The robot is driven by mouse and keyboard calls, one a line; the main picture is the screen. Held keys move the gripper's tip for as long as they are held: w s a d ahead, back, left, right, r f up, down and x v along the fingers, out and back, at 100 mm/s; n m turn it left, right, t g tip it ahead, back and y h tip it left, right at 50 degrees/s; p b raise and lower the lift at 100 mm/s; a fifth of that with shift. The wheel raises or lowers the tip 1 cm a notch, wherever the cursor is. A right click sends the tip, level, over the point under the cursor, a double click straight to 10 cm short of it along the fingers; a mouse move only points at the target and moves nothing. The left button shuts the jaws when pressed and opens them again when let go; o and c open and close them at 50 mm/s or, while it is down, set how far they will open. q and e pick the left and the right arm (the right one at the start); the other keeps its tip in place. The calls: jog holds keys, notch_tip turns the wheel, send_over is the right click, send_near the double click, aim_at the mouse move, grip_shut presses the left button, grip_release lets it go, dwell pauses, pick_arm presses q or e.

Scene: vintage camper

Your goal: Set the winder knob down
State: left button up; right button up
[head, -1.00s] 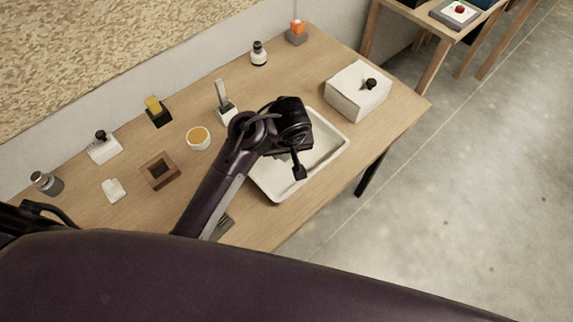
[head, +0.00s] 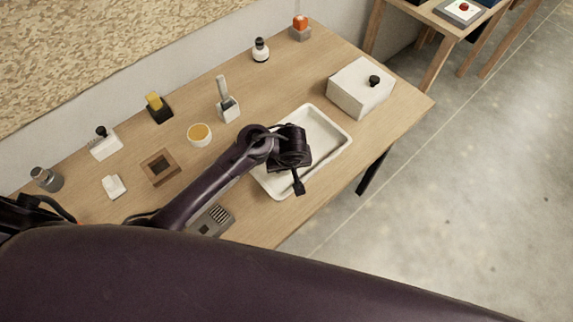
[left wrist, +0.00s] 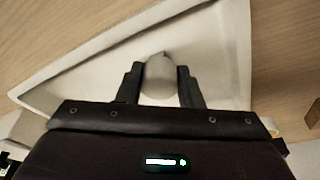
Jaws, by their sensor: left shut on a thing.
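In the left wrist view the gripper (left wrist: 159,72) is shut on a pale grey rounded piece, which I take to be the winder knob (left wrist: 160,84). The white tray (left wrist: 85,75) lies beyond the knob in that view. I cannot tell whether the knob touches the tray floor. My right gripper is not in view.
A white box with a black knob (head: 352,92) stands right of the tray. A grey slatted device (head: 212,221) lies near the front edge. A yellow-topped cup (head: 199,134), a wooden square holder (head: 160,168) and several small items stand to the left and back.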

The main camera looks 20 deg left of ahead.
pick_arm(q)
jog(key=o, duration=1.1)
jog(key=shift+f, duration=0.15)
jog(key=v, duration=1.2)
